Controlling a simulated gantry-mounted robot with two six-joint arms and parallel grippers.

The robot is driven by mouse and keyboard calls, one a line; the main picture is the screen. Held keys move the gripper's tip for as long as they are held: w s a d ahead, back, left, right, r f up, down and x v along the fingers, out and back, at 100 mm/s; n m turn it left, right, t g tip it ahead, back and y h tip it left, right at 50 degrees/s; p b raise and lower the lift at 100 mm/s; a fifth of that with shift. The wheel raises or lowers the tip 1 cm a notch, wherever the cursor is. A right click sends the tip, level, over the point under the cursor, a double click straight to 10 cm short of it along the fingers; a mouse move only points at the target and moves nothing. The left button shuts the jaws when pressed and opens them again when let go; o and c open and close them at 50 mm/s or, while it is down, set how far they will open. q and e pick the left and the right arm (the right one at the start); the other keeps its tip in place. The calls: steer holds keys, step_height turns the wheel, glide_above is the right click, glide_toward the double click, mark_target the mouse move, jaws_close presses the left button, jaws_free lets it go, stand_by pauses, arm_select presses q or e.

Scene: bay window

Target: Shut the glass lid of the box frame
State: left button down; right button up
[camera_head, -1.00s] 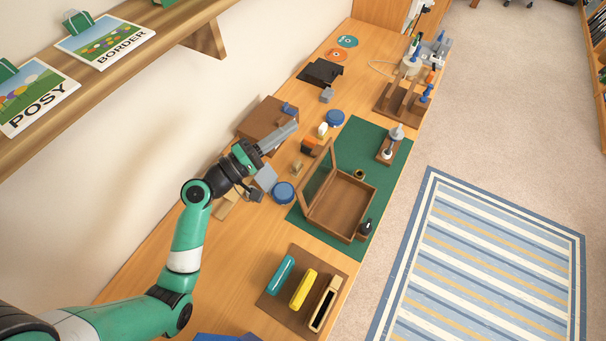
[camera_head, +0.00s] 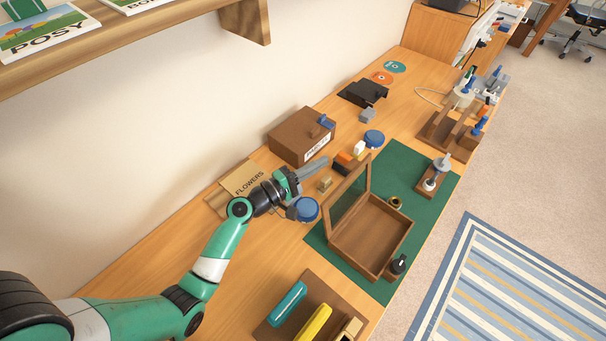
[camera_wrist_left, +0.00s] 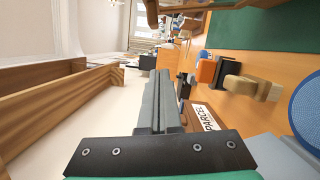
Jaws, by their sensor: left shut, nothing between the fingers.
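The box frame (camera_head: 372,243) is an open wooden tray on the green mat (camera_head: 417,178). Its glass lid (camera_head: 349,197) stands raised, roughly upright, along the box's left side. My left gripper (camera_head: 322,167) is shut and empty, to the left of the lid, apart from it and above the table near a blue round tin. In the left wrist view the shut fingers (camera_wrist_left: 156,100) point forward with nothing between them. My right gripper is not in view.
A blue tin (camera_head: 305,209), wooden blocks and a brown parcel box (camera_head: 301,136) stand near the gripper. A black-knobbed stamp (camera_head: 397,265) stands by the box's front right corner. A wall shelf (camera_head: 180,35) overhangs the upper left. The box's inside looks empty.

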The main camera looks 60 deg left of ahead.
mark_target(345, 195)
arm_select(q)
steer(key=w+d, duration=0.1)
steer(key=d, duration=0.1)
steer(key=w+d+r+p, duration=0.1)
steer(key=shift+w+d, duration=0.3)
steer(key=shift+d, duration=0.1)
